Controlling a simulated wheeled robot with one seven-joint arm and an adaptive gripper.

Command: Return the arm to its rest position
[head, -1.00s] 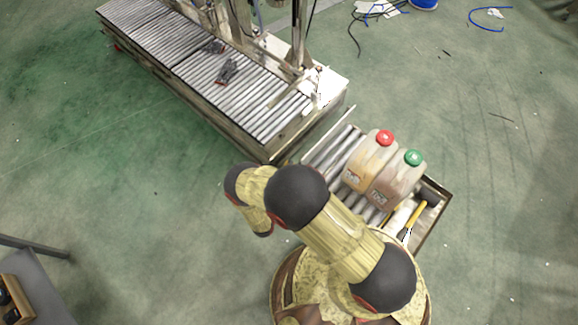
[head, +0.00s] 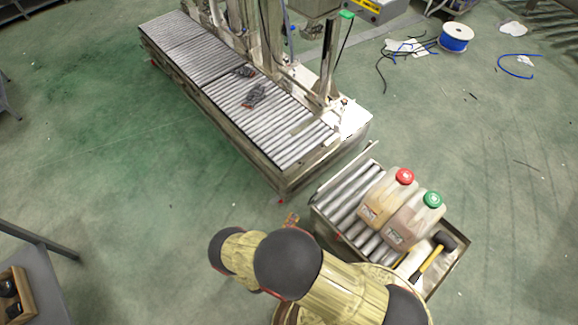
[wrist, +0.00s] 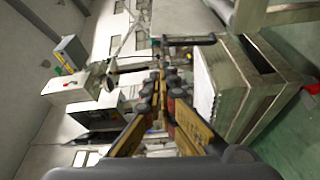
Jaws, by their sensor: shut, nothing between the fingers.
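My arm, with yellow links and dark joints, shows at the bottom middle of the head view. My gripper (wrist: 163,92) shows in the wrist view with its two orange-and-black fingers together and nothing between them. It points into open space, clear of the objects around it. In the head view the gripper is mostly hidden behind my arm.
A roller conveyor (head: 235,95) stands ahead. To the right of my arm, a roller tray (head: 340,205) bears two jugs, one with a red cap (head: 404,176), one with a green cap (head: 433,199), and a mallet (head: 432,260). A grey table (head: 45,285) is at left. Green floor lies between.

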